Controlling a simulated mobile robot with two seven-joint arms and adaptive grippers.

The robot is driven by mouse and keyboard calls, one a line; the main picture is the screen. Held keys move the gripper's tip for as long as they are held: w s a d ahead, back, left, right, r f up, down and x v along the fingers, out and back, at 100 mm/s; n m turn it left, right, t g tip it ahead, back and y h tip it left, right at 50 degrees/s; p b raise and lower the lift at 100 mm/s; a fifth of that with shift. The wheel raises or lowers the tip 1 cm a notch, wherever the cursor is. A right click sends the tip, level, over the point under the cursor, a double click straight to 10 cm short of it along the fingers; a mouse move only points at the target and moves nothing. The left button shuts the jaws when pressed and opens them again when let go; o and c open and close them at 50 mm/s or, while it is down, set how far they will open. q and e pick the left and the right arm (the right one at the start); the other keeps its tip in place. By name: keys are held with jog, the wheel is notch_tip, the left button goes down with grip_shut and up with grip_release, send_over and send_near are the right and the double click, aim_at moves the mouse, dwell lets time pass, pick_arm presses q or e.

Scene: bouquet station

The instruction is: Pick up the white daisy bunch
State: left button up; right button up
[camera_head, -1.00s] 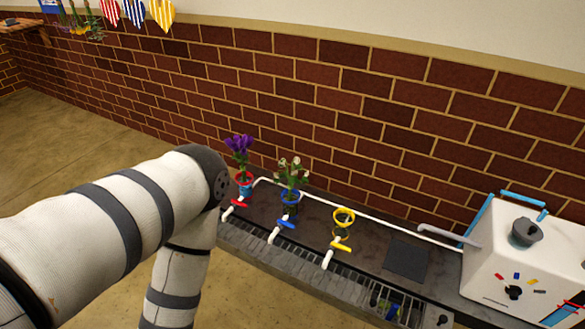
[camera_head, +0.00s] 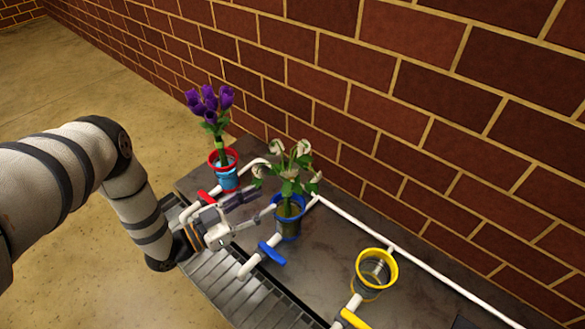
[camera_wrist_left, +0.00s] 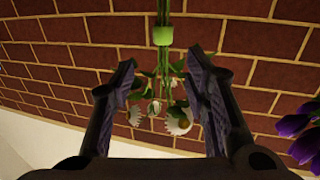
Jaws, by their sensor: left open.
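The white daisy bunch (camera_head: 290,165) stands upright in a blue-rimmed holder (camera_head: 289,228) on the dark counter. My left gripper (camera_head: 252,206) is open and reaches in from the left, low down, with its fingertips just left of the blue holder. In the left wrist view, which is turned over, the daisies (camera_wrist_left: 178,120) hang with heads downward. Their green stems with a bright green band (camera_wrist_left: 162,36) show between the two open fingers (camera_wrist_left: 163,85), touching neither as far as I can see. My right gripper is not in view.
Purple flowers (camera_head: 208,103) stand in a red-rimmed holder (camera_head: 224,172) just left of the daisies, close to my left gripper. An empty yellow-rimmed holder (camera_head: 376,270) is at the right. White pipes with coloured valve handles (camera_head: 271,253) run along the counter. A brick wall (camera_head: 420,100) rises behind.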

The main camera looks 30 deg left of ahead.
aim_at(288, 186)
pick_arm(q)
jog(key=b+x, duration=0.2)
jog(key=x, duration=0.6)
jog(key=shift+w+a+f+b, duration=0.1)
jog(key=shift+w+f+b, duration=0.05)
jog(key=shift+w+b, duration=0.15)
grip_shut()
